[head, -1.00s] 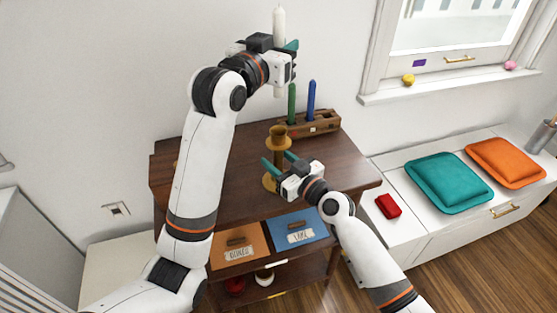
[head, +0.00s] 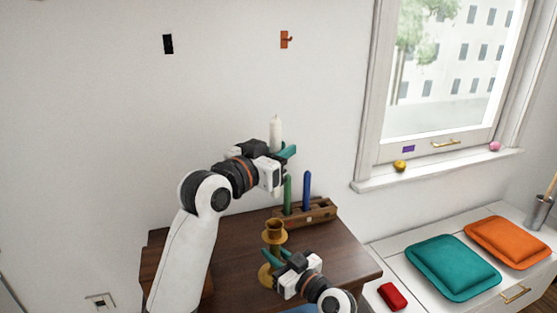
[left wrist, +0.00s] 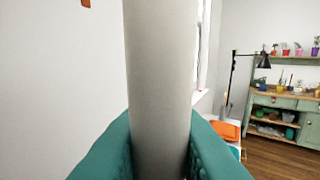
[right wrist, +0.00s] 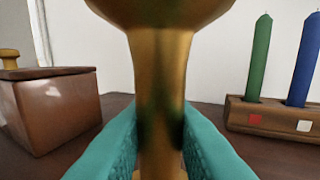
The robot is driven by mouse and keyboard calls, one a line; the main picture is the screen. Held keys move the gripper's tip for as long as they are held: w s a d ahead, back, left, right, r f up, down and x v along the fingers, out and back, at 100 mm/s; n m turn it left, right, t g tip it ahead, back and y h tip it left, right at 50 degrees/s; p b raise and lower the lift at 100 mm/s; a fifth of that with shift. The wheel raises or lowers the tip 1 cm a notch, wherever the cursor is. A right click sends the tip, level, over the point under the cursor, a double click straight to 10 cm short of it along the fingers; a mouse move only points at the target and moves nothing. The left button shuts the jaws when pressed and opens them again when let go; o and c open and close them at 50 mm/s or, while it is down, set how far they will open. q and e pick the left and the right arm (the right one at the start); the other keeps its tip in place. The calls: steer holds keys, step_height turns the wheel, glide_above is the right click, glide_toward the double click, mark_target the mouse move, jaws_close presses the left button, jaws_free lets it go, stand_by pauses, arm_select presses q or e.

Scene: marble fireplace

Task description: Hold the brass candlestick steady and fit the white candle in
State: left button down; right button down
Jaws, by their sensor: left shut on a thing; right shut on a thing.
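The white candle (head: 276,131) is upright in my left gripper (head: 284,153), which is shut on it above the table. It fills the middle of the left wrist view (left wrist: 160,80) between the teal fingers. The brass candlestick (head: 274,231) stands upright on the dark wooden table, its cup open at the top. My right gripper (head: 272,257) is shut around its stem, which also shows in the right wrist view (right wrist: 160,90). The candle is above the candlestick's cup, with a clear gap between them. The candle's lower end is partly hidden by my left gripper.
A wooden rack (head: 318,212) with a green candle (head: 287,195) and a blue candle (head: 307,190) stands behind the candlestick. A wooden box (right wrist: 50,108) shows in the right wrist view. A white bench with cushions (head: 452,267) is at right, below the window.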

arm_select(q)
steer(key=shift+m+g+h, duration=0.6)
steer(key=shift+h, duration=0.3)
steer(key=shift+s+f, duration=0.15)
steer(key=shift+f, duration=2.2)
steer(key=shift+f, duration=0.1)
glide_above(280, 221)
steer(key=shift+f, duration=2.7)
steer(key=shift+s, duration=0.1)
steer(key=c, duration=0.7)
jaws_free()
steer(key=shift+c, duration=0.2)
